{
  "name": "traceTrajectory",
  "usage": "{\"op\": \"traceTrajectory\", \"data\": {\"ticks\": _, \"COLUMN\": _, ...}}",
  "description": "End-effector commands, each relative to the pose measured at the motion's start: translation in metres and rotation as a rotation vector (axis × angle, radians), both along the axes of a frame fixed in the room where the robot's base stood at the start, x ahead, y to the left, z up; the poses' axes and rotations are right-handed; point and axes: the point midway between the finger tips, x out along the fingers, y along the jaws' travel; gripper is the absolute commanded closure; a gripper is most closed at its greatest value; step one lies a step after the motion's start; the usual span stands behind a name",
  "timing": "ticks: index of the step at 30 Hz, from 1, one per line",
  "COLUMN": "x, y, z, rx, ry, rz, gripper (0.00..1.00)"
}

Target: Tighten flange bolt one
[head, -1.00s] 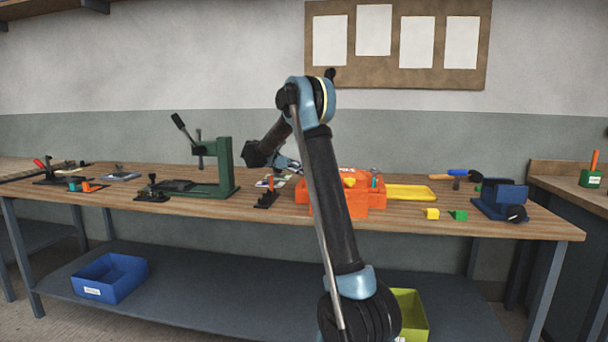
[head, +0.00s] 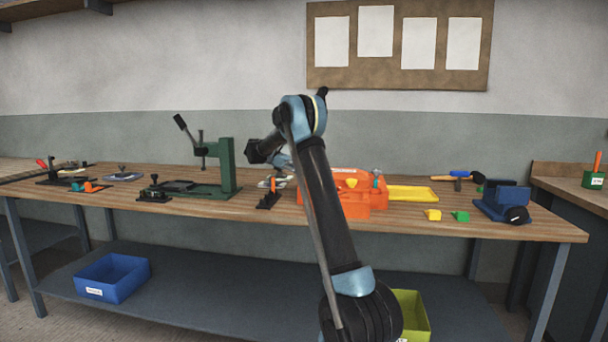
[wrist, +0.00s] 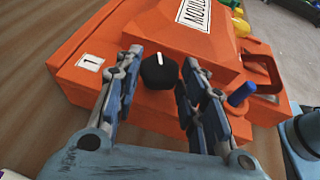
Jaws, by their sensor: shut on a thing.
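The orange mould (head: 372,205) sits on the workbench, partly behind my arm in the head view. In the wrist view the mould (wrist: 110,30) fills the middle and carries a white label with a "1" (wrist: 90,62). Beside this label is flange bolt one (wrist: 158,73), a black bolt head with a white mark on top. My gripper (wrist: 162,62) has one finger on each side of the bolt head and is shut on it. The bolt stands at the mould's flange. In the head view my gripper is small and its fingers are hard to make out.
A blue upright pin (wrist: 242,94) stands on the mould to the right of my fingers.

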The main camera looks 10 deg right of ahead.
Motion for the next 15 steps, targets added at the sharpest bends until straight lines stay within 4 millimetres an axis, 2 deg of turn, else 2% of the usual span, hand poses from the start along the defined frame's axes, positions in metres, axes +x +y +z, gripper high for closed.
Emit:
{"op": "traceTrajectory", "data": {"ticks": 3, "x": 0.0027, "y": -0.0005, "z": 0.0008, "rx": -0.002, "ry": -0.003, "rz": 0.006, "gripper": 0.86}}
{"op": "traceTrajectory", "data": {"ticks": 4, "x": 0.0028, "y": -0.0007, "z": 0.0009, "rx": -0.002, "ry": -0.003, "rz": 0.006, "gripper": 0.58}}
{"op": "traceTrajectory", "data": {"ticks": 5, "x": 0.0027, "y": -0.0006, "z": 0.0008, "rx": -0.002, "ry": -0.003, "rz": 0.006, "gripper": 0.54}}
{"op": "traceTrajectory", "data": {"ticks": 15, "x": 0.001, "y": -0.0009, "z": 0.0034, "rx": -0.001, "ry": -0.001, "rz": 0.003, "gripper": 0.54}}
